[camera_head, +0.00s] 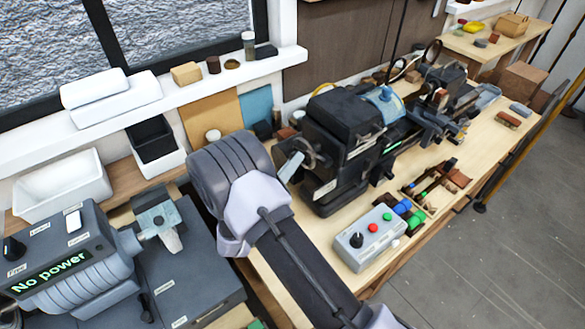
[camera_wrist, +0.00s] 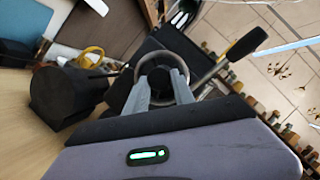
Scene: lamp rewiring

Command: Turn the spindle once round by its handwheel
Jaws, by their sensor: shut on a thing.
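The handwheel (camera_head: 301,152) is a metal ring at the left end of the dark lathe headstock (camera_head: 345,130). In the wrist view the handwheel (camera_wrist: 163,55) shows as a grey ring around a dark hub. My gripper (camera_wrist: 160,80) is at its near rim, with a finger on either side, shut on the handwheel. In the head view my gripper (camera_head: 291,167) reaches the handwheel from the left, and my wrist hides part of the area. The spindle itself is hidden inside the headstock.
A grey control box (camera_head: 369,238) with coloured buttons stands in front of the lathe. Hand tools (camera_head: 435,185) lie to its right on the bench. A grey machine with a "No power" display (camera_head: 50,272) stands at lower left. A dark cylinder (camera_wrist: 62,95) stands beside the wheel.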

